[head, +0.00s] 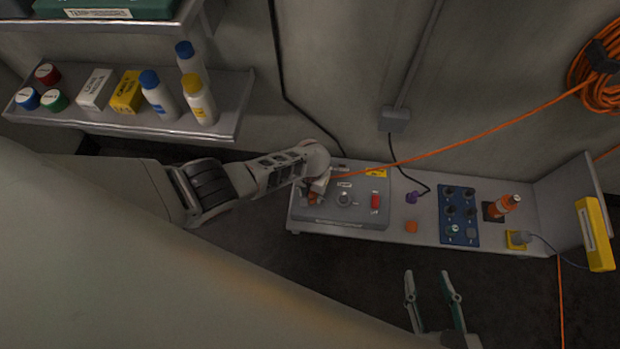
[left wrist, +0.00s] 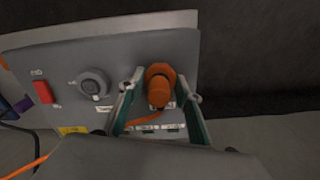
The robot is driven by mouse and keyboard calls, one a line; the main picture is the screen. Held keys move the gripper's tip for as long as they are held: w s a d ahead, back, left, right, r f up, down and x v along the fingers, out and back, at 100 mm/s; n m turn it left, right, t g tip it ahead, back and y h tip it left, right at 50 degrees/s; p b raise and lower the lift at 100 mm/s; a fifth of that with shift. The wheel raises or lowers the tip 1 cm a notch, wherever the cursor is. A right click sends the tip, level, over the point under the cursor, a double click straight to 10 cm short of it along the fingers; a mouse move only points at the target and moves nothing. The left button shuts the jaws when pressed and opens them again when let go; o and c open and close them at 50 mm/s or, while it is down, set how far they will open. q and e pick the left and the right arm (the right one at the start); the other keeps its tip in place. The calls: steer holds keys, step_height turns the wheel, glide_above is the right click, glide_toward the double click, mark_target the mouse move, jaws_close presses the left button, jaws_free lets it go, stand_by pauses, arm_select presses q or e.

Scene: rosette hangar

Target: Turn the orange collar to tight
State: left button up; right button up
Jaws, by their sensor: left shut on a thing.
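The orange collar (left wrist: 160,76) sits at a corner of a grey panel (head: 357,216), with an orange cable leading from it; small labels by it are too blurred to read. In the left wrist view, the fingers of my left gripper (left wrist: 162,84) are on either side of the collar, shut on it. In the head view my left gripper (head: 318,188) is at the panel's left end and mostly hides the collar. My right gripper (head: 428,273) is open and empty, in front of the bench.
The panel also bears a grey knob (head: 344,200) and a red switch (head: 375,200). Right of it are a purple piece (head: 411,197), an orange piece (head: 411,227) and a blue knob board (head: 459,220). The orange cable (head: 480,134) crosses above the bench. A shelf (head: 150,125) with bottles stands left.

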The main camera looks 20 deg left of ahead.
arm_select(q)
steer(key=m, duration=0.3)
steer(key=shift+s+f, duration=0.15)
steer(key=shift+s, duration=0.1)
steer(key=m, duration=0.3)
steer(key=shift+m, duration=0.3)
steer(key=m, duration=0.6)
steer(key=o, duration=1.1)
steer(key=shift+w, duration=0.15)
steer(key=shift+w, duration=0.1)
steer(key=shift+r, duration=6.1)
